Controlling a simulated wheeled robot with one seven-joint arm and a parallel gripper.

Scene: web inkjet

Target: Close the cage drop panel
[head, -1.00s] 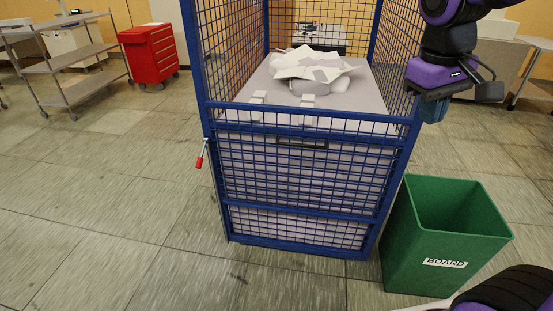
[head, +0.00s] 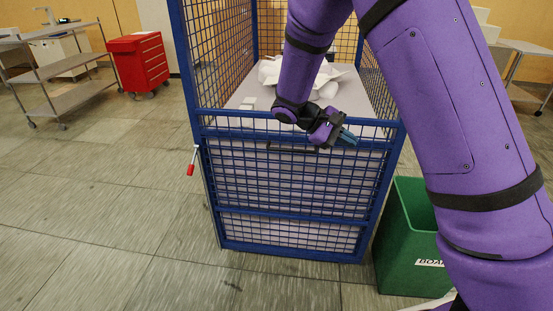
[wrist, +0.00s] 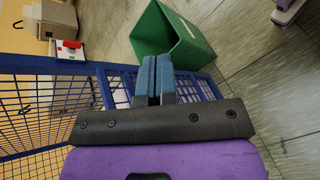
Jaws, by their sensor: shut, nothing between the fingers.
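The cage (head: 185,60) is a blue mesh frame in the middle of the head view. Its mesh drop panel (head: 290,180) lies upright against the lower front, and the upper front is open. A red-tipped latch lever (head: 191,167) hangs at the left front post. My gripper (head: 348,136) is shut and empty, at the panel's top, right of centre; contact cannot be told. In the wrist view, the teal fingers (wrist: 155,78) are together, with blue mesh behind them.
A green bin (head: 395,250) stands close to the cage's right front; it also shows in the wrist view (wrist: 150,35). White pieces (head: 265,72) lie inside the cage. A red tool cabinet (head: 140,62) and a grey cart (head: 70,90) are back left. The left floor is clear.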

